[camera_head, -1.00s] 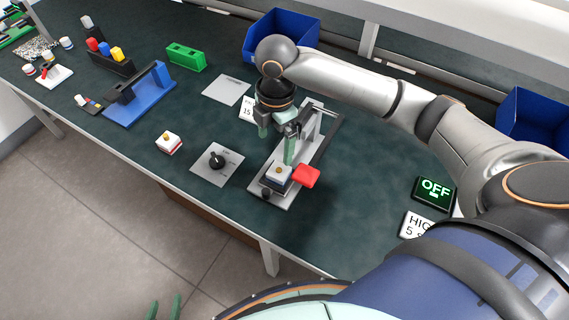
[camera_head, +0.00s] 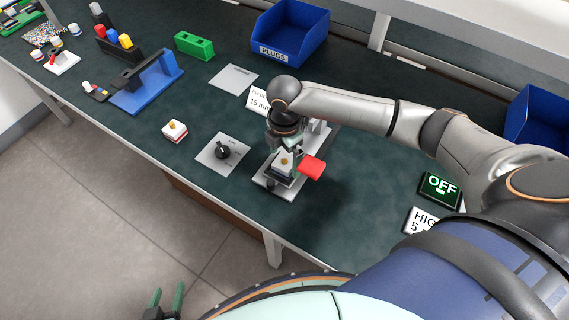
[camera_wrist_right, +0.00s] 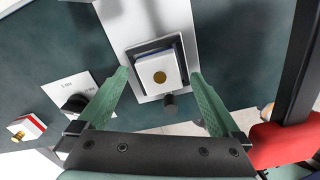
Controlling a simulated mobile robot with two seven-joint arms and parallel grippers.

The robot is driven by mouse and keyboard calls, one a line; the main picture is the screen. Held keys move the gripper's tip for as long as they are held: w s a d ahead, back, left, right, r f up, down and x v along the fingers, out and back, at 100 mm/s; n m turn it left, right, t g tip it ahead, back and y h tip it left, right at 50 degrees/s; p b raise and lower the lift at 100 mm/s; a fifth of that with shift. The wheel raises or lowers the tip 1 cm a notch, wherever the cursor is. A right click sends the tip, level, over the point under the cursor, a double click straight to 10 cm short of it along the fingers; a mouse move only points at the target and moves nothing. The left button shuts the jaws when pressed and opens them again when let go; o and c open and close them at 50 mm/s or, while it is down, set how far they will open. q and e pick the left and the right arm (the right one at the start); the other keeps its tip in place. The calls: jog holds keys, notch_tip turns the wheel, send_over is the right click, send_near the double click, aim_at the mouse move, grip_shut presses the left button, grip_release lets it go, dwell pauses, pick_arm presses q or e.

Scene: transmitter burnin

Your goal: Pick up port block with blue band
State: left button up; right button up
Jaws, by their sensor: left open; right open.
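A white port block (camera_head: 285,162) with a brass dot on top sits in the dark nest of a grey fixture (camera_head: 262,182). Its band looks dark blue in the earlier head view; it is hard to see now. In the right wrist view the block (camera_wrist_right: 160,68) lies between the fingertips of my right gripper (camera_wrist_right: 160,78), which is open with a gap on both sides. In the head view my right gripper (camera_head: 284,150) is just above the block and partly hides it. My left gripper (camera_head: 168,291) is open and empty, low over the floor.
A red handle (camera_head: 312,167) stands close right of the nest. A knob plate (camera_head: 222,153) and a red-banded block (camera_head: 174,131) lie to the left. Blue bins (camera_head: 290,32) and an OFF display (camera_head: 438,188) are farther away.

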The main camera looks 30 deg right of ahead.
jog(key=shift+f, duration=0.45)
grip_shut()
dwell(0.6)
